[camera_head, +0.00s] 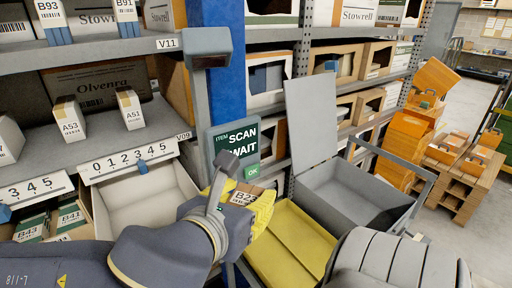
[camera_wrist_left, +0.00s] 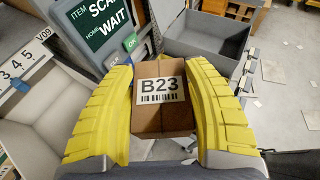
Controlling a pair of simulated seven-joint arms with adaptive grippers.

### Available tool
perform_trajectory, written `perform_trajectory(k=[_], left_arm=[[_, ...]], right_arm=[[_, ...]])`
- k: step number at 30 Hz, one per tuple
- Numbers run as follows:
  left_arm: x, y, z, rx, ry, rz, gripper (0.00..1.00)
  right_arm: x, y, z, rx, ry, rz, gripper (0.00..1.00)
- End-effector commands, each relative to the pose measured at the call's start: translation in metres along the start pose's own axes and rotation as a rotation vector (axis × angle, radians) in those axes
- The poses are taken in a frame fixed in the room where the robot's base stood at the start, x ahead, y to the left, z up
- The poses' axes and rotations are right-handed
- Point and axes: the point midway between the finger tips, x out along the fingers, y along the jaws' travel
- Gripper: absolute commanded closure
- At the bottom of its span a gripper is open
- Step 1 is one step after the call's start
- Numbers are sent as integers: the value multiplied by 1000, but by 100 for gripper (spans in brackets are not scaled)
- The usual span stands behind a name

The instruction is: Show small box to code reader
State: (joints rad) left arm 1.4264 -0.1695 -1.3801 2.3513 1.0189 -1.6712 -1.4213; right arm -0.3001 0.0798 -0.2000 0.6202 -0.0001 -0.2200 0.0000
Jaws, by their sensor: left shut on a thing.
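The small box, brown cardboard with a white B23 label (camera_head: 241,198), is held in my left gripper (camera_head: 250,203), just below a grey terminal. In the left wrist view the box (camera_wrist_left: 163,120) sits between the yellow fingers of my left gripper (camera_wrist_left: 158,85), its label and barcode towards the camera. The terminal screen (camera_head: 236,142) reads ITEM SCAN and WAIT, with a green OK patch; it also shows in the left wrist view (camera_wrist_left: 98,22). A grey angled head on a post (camera_head: 209,46), probably the code reader, stands above the terminal. My right gripper is out of view.
A yellow tray (camera_head: 290,250) and an open grey bin with raised lid (camera_head: 352,196) lie right of the box. Shelves with white boxes (camera_head: 68,118) and an empty white bin (camera_head: 142,200) stand left. Orange crates on a pallet (camera_head: 455,175) stand far right, beside open floor.

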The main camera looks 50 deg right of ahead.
Motion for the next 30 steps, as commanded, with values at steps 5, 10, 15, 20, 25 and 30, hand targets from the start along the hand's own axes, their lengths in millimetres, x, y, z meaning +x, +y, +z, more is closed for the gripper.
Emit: perform_trajectory(k=[5,10,15,20,25,30], left_arm=[[10,19,7,-4,0,2,80],[18,33,12,-3,0,2,80],[23,43,15,-1,0,1,80],[26,48,17,0,0,1,80],[26,49,17,0,0,1,80],[26,49,17,0,0,1,80]], right_arm=[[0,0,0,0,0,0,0],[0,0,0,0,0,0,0],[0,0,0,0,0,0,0],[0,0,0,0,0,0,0],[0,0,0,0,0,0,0],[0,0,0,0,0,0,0]])
